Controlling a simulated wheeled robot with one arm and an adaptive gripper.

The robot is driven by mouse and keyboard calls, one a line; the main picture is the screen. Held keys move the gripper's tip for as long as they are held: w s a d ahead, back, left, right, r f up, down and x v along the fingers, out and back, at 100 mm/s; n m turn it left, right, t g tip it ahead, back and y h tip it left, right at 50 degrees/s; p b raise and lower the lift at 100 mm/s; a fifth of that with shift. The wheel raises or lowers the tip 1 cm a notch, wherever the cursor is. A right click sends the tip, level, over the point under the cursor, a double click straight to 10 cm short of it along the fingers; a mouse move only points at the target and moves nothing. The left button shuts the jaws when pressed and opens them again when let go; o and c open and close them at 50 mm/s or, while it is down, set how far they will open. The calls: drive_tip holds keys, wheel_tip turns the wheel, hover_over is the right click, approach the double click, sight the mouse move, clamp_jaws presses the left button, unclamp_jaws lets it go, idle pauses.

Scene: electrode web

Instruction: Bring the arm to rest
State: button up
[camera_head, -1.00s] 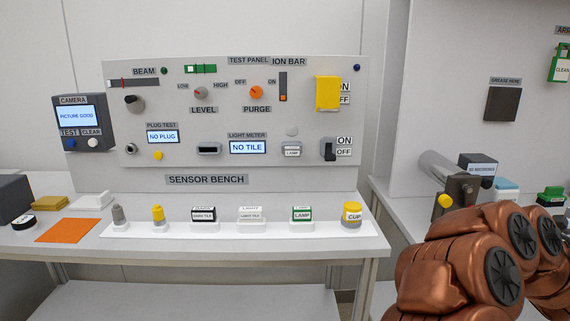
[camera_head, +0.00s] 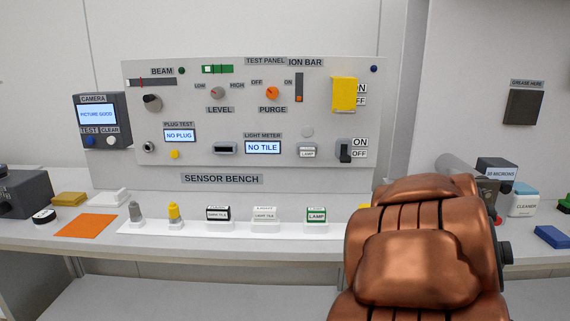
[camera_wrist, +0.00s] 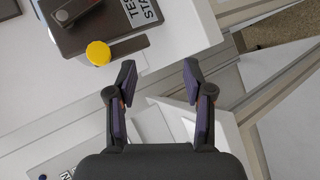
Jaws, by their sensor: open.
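My gripper (camera_wrist: 158,88) shows in the wrist view with its two dark fingers spread apart and nothing between them. Below and beyond the fingers are bench edges and the floor. My copper-coloured arm (camera_head: 425,245) fills the lower right of the head view, folded close to the camera. My gripper is not visible in the head view. In the wrist view a yellow round knob (camera_wrist: 98,53) on a dark device lies to the upper left of the fingers, apart from them.
The sensor bench panel (camera_head: 222,179) stands ahead. A row with a lamp block (camera_head: 316,215) and tiles lies on its white strip. An orange mat (camera_head: 86,225) is at left. A cleaner bottle (camera_head: 523,203) and a blue block (camera_head: 552,236) are on the right bench.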

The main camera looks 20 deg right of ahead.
drive_tip(key=s+a+f+m+g+y, duration=0.1)
drive_tip(key=a+f+y, duration=0.15)
drive_tip(key=a, duration=0.55)
drive_tip(key=s+a+f+m+g+y, duration=0.2)
drive_tip(key=a+f, duration=0.2)
drive_tip(key=a, duration=0.4)
drive_tip(key=s+a+f+m+g+y, duration=0.1)
drive_tip(key=a+f+y, duration=0.15)
drive_tip(key=a, duration=0.55)
drive_tip(key=s+a+f+g+y, duration=0.3)
drive_tip(key=s+a+g+y, duration=0.15)
drive_tip(key=s+a, duration=1.25)
drive_tip(key=s+a+p+v, duration=0.1)
drive_tip(key=p+v, duration=0.8)
drive_tip(key=v, duration=0.1)
drive_tip(key=a+p+v, duration=0.2)
drive_tip(key=p+v, duration=0.7)
drive_tip(key=shift+s+a+r+m+h, duration=0.35)
drive_tip(key=shift+r+h, duration=0.1)
drive_tip(key=shift+r, duration=0.25)
drive_tip(key=shift+t, duration=0.25)
drive_tip(key=shift+c, duration=1)
drive_tip(key=shift+d, duration=0.15)
